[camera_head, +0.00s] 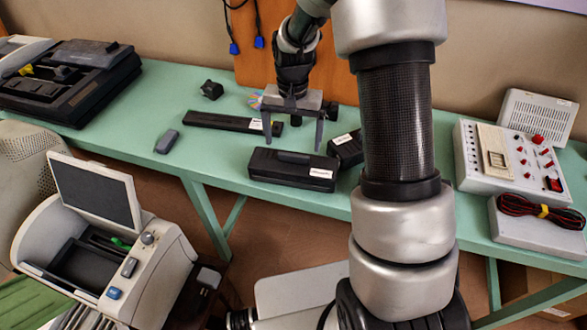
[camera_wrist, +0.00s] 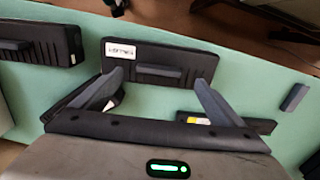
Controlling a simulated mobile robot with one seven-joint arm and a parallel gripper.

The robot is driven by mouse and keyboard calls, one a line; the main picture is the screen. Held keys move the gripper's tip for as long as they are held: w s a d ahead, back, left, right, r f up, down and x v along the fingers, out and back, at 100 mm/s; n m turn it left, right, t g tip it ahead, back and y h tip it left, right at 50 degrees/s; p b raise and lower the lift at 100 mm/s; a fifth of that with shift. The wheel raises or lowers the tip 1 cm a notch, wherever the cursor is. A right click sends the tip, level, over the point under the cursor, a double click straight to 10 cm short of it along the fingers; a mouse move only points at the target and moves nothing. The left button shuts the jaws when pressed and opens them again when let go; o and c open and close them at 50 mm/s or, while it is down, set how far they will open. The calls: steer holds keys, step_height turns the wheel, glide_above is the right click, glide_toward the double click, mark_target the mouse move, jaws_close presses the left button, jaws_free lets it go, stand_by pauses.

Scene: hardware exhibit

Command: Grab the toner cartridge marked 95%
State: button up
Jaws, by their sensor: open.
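Several black toner cartridges with white labels lie on the green table. One cartridge (camera_head: 285,167) (camera_wrist: 185,56) is at the front edge, just ahead of my gripper. Another (camera_head: 349,146) (camera_wrist: 35,43) lies to its right in the head view. A long flat one (camera_head: 215,121) (camera_wrist: 235,123) lies behind to the left. In the wrist view a further one shows partly behind my left finger (camera_wrist: 72,103). The label print is too small to read, so I cannot tell which is 95%. My gripper (camera_head: 292,143) (camera_wrist: 158,78) is open and empty, pointing down above the table, fingers apart.
A small grey box (camera_head: 166,141) (camera_wrist: 295,97) and a black cube (camera_head: 212,90) are on the left. A control box (camera_head: 485,150) with red knobs and a red-black cable coil (camera_head: 535,207) stand right. A printer-like machine (camera_head: 120,240) stands in front, below. Bare table lies left of the front cartridge.

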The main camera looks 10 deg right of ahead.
mark_target(294, 155)
steer(key=shift+w+d+f, duration=0.1)
steer(key=shift+d+f, duration=0.05)
steer(key=shift+f, duration=2.85)
steer(key=shift+r, duration=0.1)
steer(key=c, duration=2.2)
